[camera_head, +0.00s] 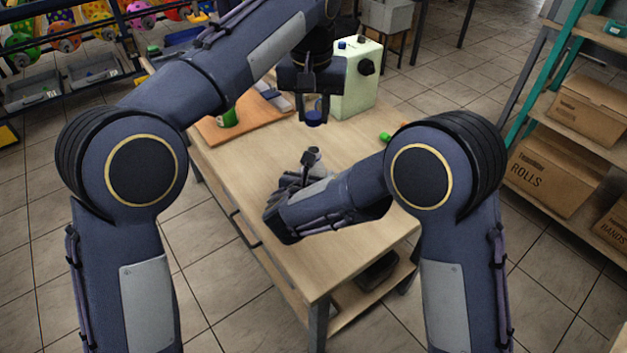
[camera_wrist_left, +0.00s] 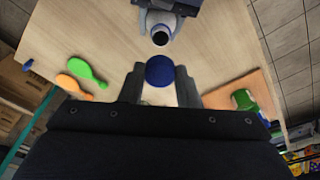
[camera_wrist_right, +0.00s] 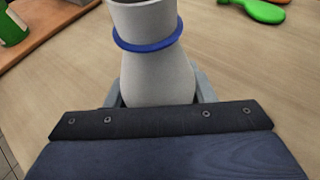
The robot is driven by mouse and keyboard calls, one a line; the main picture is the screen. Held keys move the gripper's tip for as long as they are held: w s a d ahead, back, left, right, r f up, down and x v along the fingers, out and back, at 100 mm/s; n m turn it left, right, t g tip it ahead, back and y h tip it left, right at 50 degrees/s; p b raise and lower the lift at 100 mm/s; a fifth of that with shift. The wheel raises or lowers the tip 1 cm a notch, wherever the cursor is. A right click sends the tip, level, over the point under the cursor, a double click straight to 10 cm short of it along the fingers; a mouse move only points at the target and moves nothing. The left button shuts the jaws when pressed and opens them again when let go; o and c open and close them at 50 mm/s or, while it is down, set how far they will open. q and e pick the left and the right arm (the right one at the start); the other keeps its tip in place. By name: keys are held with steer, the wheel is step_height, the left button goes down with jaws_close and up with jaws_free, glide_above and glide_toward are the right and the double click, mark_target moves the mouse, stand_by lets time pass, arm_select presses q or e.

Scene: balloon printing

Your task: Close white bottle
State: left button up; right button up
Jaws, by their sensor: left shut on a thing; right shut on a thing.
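A white bottle (camera_wrist_right: 155,75) with a blue ring (camera_wrist_right: 148,38) around its neck stands out in the right wrist view. My right gripper (camera_wrist_right: 158,92) is shut on its lower body. The left wrist view shows the bottle's dark open mouth (camera_wrist_left: 160,37) with no cap on it. A round blue cap (camera_wrist_left: 160,71) is between the fingers of my left gripper (camera_wrist_left: 160,86), which is shut on it. In the head view, the left gripper holds the cap (camera_head: 313,118) above the table, apart from the bottle. My right arm hides much of the right gripper there.
A wooden table (camera_head: 345,150) lies below, mostly clear. A green can (camera_head: 228,117) stands on an orange-brown board (camera_head: 213,130) at its left. A pale green machine (camera_head: 360,85) stands at the back. Orange (camera_wrist_left: 68,82) and green (camera_wrist_left: 85,70) balloon-shaped pieces lie on the table.

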steer(key=c, duration=0.6)
arm_select(q)
glide_above(313, 150)
steer(key=shift+s+f, duration=0.2)
steer(key=shift+f, duration=2.3)
arm_select(e)
steer(key=shift+o, duration=0.2)
arm_select(q)
steer(key=shift+f, duration=0.1)
steer(key=shift+f, duration=0.8)
steer(key=shift+f, duration=0.55)
